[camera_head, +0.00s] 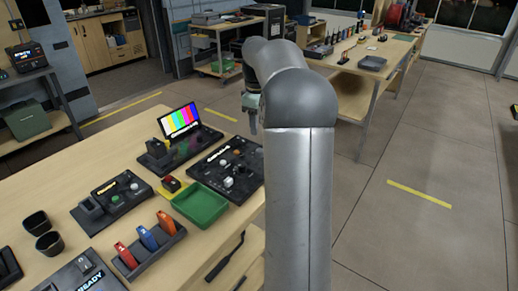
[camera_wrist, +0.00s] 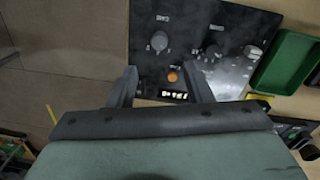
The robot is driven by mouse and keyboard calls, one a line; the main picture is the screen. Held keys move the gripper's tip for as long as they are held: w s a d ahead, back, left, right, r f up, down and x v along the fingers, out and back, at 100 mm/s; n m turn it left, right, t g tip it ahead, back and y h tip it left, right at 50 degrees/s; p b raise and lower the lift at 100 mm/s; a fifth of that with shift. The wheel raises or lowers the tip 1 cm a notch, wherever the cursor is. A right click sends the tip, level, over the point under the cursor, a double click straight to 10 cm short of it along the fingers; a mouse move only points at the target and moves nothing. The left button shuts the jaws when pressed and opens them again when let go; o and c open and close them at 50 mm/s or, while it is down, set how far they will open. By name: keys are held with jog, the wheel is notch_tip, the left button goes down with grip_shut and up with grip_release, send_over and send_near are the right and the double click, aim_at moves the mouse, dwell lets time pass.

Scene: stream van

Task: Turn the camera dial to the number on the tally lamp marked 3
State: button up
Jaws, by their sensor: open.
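A black control panel (camera_wrist: 222,40) with knobs lies below my gripper in the wrist view. It appears to be the black panel (camera_head: 205,172) at the table's right edge in the head view. A round grey dial (camera_wrist: 160,41) with small marks around it sits on the panel, beyond my fingertips. An orange round lamp or button (camera_wrist: 172,76) and a white-lettered strip (camera_wrist: 174,95) show between my fingers. My gripper (camera_wrist: 162,82) is open and empty; it also shows in the head view (camera_head: 252,116), partly behind my arm. A tally lamp marked 3 cannot be made out.
A green tray (camera_head: 201,190) stands beside the panel; it also shows in the wrist view (camera_wrist: 284,60). Open floor lies right.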

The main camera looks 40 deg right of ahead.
aim_at(259, 150)
jog(key=f, duration=1)
jog(key=shift+w+d, duration=0.1)
jog(key=shift+d, duration=0.1)
jog(key=shift+c, duration=0.4)
jog(key=c, duration=0.9)
